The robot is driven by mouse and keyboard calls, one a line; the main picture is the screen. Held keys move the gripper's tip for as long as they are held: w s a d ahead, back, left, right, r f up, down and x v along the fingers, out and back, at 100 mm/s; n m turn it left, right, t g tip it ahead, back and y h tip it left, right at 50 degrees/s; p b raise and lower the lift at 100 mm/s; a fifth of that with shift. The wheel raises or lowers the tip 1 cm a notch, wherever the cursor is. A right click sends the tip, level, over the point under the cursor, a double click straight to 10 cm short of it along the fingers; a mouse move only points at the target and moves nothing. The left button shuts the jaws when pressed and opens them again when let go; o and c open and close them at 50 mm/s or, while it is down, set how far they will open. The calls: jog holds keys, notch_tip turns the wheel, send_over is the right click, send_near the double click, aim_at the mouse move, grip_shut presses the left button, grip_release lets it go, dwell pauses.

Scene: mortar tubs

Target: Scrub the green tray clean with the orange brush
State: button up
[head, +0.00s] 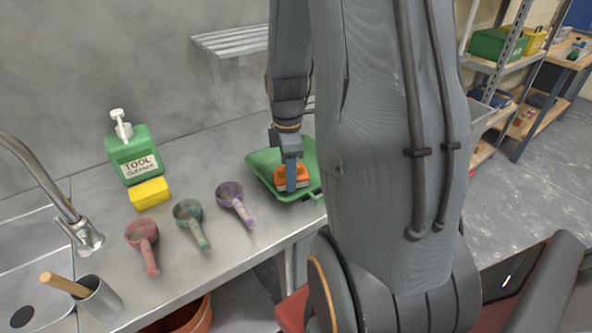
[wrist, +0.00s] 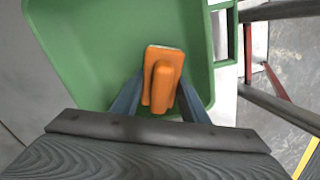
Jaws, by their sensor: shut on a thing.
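The green tray (head: 266,162) lies on the metal counter at its right part, partly hidden behind my arm in the head view. Its green floor and rim (wrist: 85,50) fill much of the wrist view. The orange brush (head: 281,180) is between the fingers of my gripper (head: 291,178), over the tray's near part. In the wrist view the orange brush (wrist: 163,82) shows its handle on top, with the two blue-grey fingers of my gripper (wrist: 160,98) on either side of it. I cannot tell whether its bristles touch the tray.
Red, green and purple scoops (head: 142,240) lie on the counter left of the tray. A yellow sponge (head: 150,194) and a tool cleaner bottle (head: 131,155) stand behind them. A sink with a faucet (head: 86,236) and a metal cup (head: 100,298) are at the left.

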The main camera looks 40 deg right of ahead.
aim_at(299, 169)
jog(key=shift+s+a+p, duration=0.25)
jog(key=shift+a+p, duration=0.15)
jog(key=shift+a, duration=0.05)
jog(key=shift+c, duration=0.4)
jog(key=shift+d, duration=0.15)
jog(key=shift+d+r+p, duration=0.1)
jog(key=shift+d+p, duration=0.6)
jog(key=shift+d, duration=1.1)
jog(key=shift+r+p, duration=2.6)
jog(key=shift+r, duration=0.45)
jog(key=shift+r+p, duration=1.3)
jog(key=shift+r, duration=0.25)
